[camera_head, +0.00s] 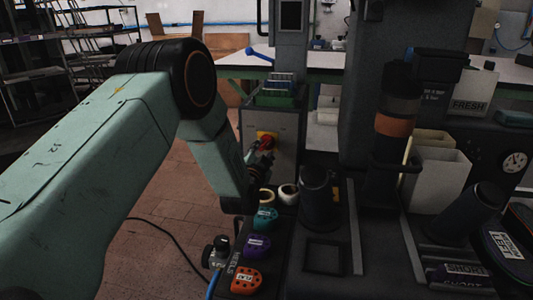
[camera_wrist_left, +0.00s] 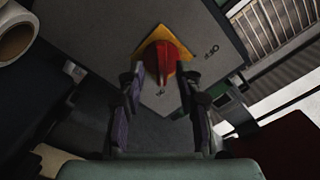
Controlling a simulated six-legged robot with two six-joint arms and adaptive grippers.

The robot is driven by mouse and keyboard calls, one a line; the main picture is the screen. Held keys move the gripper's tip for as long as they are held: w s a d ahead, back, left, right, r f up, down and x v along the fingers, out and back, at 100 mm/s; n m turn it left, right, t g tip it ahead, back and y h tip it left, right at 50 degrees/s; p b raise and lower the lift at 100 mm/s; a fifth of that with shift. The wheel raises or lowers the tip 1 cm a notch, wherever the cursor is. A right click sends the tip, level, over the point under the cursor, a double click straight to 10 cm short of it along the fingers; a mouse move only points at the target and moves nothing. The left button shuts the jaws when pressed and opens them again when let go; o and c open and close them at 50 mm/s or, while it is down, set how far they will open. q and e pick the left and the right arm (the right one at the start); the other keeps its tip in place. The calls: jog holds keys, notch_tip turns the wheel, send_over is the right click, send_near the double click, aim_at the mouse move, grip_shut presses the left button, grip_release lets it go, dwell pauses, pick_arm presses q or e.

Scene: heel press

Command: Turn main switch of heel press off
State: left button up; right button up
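The main switch is a red knob (camera_head: 267,142) on a yellow plate, on the front of a grey cabinet (camera_head: 285,128) below the press. In the left wrist view the red knob (camera_wrist_left: 166,55) points up and slightly left on its tilted yellow plate (camera_wrist_left: 182,68), with small markings beside it. My left gripper (camera_head: 259,161) is right at the switch, partly hidden by its own wrist. In the left wrist view the fingers of my left gripper (camera_wrist_left: 162,82) are apart, one on each side of the knob's lower part. Contact cannot be told. My right gripper is not in view.
Teal, purple and orange heel pieces (camera_head: 258,246) lie on the dark bench close below my left wrist. White rolls (camera_head: 288,193) and a dark cylinder (camera_head: 319,200) stand beside them. A cable (camera_head: 180,243) crosses the brick floor.

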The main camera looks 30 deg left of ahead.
pick_arm(q)
jog(key=shift+w+a, duration=0.1)
jog(key=shift+w, duration=0.35)
jog(key=shift+w+a+r, duration=0.1)
jog(key=shift+w+a, duration=0.1)
jog(key=shift+a, duration=0.05)
jog(key=shift+w+d, duration=0.15)
jog(key=shift+w, duration=0.1)
jog(key=shift+s, duration=0.15)
jog(key=c, duration=0.4)
grip_shut()
